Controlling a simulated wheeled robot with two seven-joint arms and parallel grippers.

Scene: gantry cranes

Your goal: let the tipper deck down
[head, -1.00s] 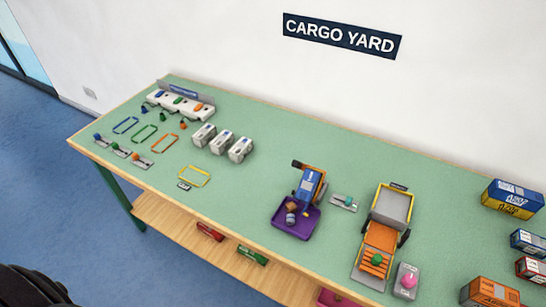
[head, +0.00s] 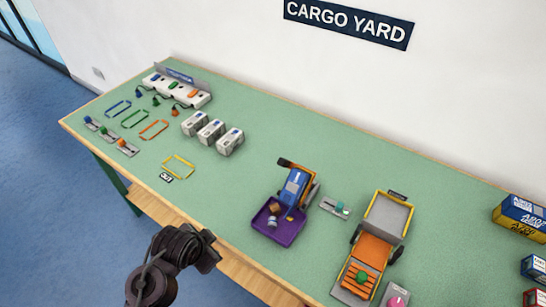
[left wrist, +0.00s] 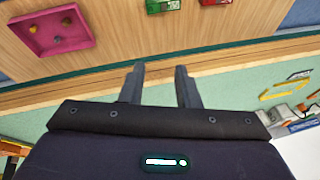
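A tipper vehicle (head: 297,187) with a blue and orange body stands mid-table in the head view. Its blue deck looks raised and tilted toward a purple tray (head: 265,232) in front, which holds small loose pieces. A grey plate with a teal knob (head: 340,206) lies just right of it. A second vehicle, with an orange slatted deck (head: 373,250) and a green ball (head: 361,277) on it, stands further right. My left gripper (left wrist: 160,68) is open and empty, at the table's front edge, well short of the tipper. My right gripper is out of view.
A plate with a pink knob (head: 396,297) is by the second vehicle. White boxes (head: 212,132), a yellow outline (head: 178,167) and small levers (head: 108,132) fill the left. Printed cartons (head: 522,215) stand right. A pink tray (left wrist: 50,38) sits on the lower shelf.

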